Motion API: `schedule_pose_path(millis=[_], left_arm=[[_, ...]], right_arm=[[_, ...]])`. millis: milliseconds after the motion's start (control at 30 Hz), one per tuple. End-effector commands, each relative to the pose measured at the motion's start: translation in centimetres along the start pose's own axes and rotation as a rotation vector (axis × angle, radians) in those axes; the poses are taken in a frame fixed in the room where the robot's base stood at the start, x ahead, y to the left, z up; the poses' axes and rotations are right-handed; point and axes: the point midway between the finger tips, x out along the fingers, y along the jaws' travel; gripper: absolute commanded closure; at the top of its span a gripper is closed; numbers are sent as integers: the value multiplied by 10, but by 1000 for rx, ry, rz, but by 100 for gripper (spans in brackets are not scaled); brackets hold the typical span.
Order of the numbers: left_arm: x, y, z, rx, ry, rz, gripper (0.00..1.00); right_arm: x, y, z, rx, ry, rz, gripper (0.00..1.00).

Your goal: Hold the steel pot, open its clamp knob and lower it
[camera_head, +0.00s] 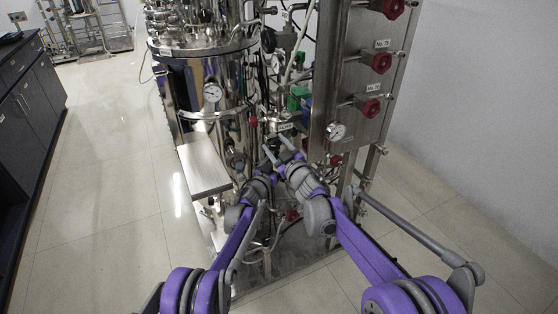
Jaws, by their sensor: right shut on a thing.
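My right gripper (286,145) reaches up and to the left into the steel skid, shut on a small steel part near a white label. My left gripper (269,154) is just left of it and a little lower, its narrow fingers close to the same spot. Whether it is open or shut is too small to tell. The steel pot and its clamp knob are not clearly made out; they are small or hidden among the pipes around the fingertips.
A steel panel with red valve knobs (370,107) stands close on the right. The tiled floor (110,190) at left is clear.

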Motion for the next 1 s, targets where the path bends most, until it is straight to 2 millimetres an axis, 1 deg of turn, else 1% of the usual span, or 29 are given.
schedule_pose_path(millis=[100, 133, 200, 500, 567, 800, 900, 1000], left_arm=[[0, 0, 0, -1, 0, -1, 100], [0, 0, 0, -1, 0, -1, 100], [0, 0, 0, -1, 0, -1, 100], [0, 0, 0, -1, 0, -1, 100], [0, 0, 0, -1, 0, -1, 100], [0, 0, 0, -1, 0, -1, 100], [0, 0, 0, -1, 0, -1, 100], [0, 0, 0, -1, 0, -1, 100]], right_arm=[[0, 0, 1, -4, -3, 1, 87], [0, 0, 2, -4, -3, 1, 36], [0, 0, 1, -3, -3, 1, 25], [0, 0, 1, 17, -2, 0, 25], [0, 0, 1, 65, -1, 1, 25], [0, 0, 1, 371, -1, 1, 25], [0, 0, 1, 432, -1, 1, 25], [0, 0, 1, 442, -1, 1, 25]])
